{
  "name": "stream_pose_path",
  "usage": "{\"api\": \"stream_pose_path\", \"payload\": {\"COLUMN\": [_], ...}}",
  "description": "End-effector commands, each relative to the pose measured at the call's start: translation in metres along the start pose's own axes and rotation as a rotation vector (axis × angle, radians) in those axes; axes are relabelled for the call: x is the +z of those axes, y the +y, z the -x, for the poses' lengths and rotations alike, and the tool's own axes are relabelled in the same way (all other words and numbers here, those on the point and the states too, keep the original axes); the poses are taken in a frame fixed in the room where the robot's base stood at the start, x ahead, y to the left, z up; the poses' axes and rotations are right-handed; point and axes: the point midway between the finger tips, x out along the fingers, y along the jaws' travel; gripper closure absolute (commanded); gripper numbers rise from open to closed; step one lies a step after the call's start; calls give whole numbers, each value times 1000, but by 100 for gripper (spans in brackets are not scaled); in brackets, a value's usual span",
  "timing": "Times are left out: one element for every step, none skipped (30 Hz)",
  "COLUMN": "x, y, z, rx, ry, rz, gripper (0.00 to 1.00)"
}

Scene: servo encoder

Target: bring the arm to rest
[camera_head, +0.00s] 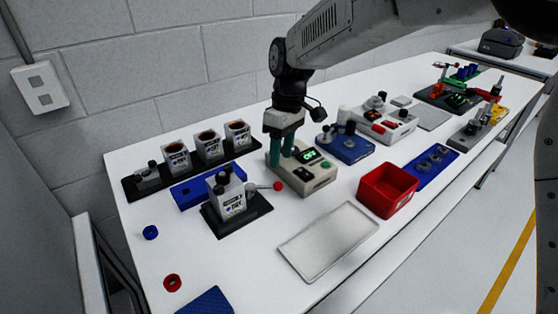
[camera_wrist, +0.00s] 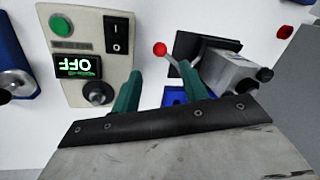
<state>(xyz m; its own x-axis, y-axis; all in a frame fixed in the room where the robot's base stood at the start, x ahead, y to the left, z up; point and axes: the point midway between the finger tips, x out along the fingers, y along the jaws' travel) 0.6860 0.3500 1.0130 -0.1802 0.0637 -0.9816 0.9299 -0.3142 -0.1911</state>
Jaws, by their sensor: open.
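My gripper (camera_head: 282,150) hangs at the end of my arm over the middle of the white table, with its green fingers pointing down. In the wrist view the green fingers (camera_wrist: 160,92) stand apart with nothing held between them. A beige control box (camera_head: 305,170) is right by the fingers in the head view. It also shows in the wrist view (camera_wrist: 83,30), with a green button, a black rocker switch, a black knob and a display reading OFF. I cannot tell whether the fingers touch the box.
A machine with a red-tipped lever (camera_head: 232,198) stands left of the box. A red bin (camera_head: 387,190) and a grey tray (camera_head: 328,241) lie to the right and front. A blue fixture (camera_head: 345,148) stands behind. The front left table is mostly clear around small rings.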

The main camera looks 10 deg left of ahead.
Motion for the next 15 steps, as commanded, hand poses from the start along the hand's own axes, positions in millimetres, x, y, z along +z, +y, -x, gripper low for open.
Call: {"api": "stream_pose_path", "payload": {"x": [0,0,1,1,1,2,2,2,2,2,2,2,2,4,12], "y": [0,0,0,1,1,1,1,1,1,1,1,1,1,0,-2], "z": [2,2,2,2,2,2,2,2,2,2,2,2,2,0,-8], "rx": [0,0,0,0,0,0,0,0,0,0,0,-1,0,-2,-10], "ry": [0,0,0,0,0,0,0,0,0,0,0,-1,-2,-9,-33], "rz": [-1,-1,-1,-2,-2,-2,-3,-3,-3,-6,-11,-27,-44,-66,-105], "gripper": [56,56,56,56,56,56,56,56,56,56,56,56,56,56,56]}}
